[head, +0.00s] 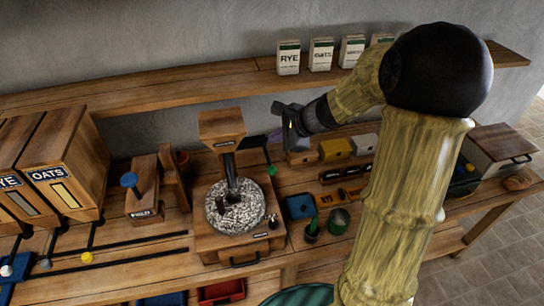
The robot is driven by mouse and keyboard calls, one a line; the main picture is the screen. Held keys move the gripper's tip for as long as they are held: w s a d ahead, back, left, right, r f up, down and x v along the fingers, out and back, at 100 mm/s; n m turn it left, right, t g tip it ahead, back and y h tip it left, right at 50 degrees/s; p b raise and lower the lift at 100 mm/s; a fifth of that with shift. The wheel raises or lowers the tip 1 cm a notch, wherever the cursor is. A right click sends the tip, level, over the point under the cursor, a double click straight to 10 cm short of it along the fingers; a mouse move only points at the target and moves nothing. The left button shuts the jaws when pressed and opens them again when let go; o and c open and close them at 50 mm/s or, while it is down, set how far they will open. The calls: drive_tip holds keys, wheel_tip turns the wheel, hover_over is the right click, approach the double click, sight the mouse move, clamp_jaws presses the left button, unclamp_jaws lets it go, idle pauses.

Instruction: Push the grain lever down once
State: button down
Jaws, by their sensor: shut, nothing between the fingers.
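A stone mill with a wooden hopper (222,126) above a round speckled grindstone (233,208) stands at the middle of the bench. A rod with a green knob (271,170) sticks out at its right. Levers with a white knob (6,270), a grey knob (45,263) and a yellow knob (87,257) sit below the grain bins at the left. No readable label shows which is the grain lever. My gripper (281,110) is shut and empty, in the air right of the hopper and above the green knob in the picture. It appears apart from every lever.
The oats bin (58,170) and a wooden block with a blue knob (130,181) stand left of the mill. A green cup (339,221) and blue tray (299,207) are at its right. A shelf (200,86) with grain cartons runs behind. My arm hides part of the right bench.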

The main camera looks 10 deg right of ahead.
drive_tip(key=shift+w+r, duration=0.15)
drive_tip(key=shift+r, duration=0.05)
drive_tip(key=shift+f, duration=0.15)
drive_tip(key=b, duration=0.6)
hover_over(276, 169)
wheel_tip(276, 169, down, 7)
drive_tip(key=shift+f+b, duration=0.8)
drive_tip(key=shift+b, duration=0.1)
drive_tip(key=shift+a, duration=0.1)
idle(0.7)
drive_tip(key=shift+f, duration=0.1)
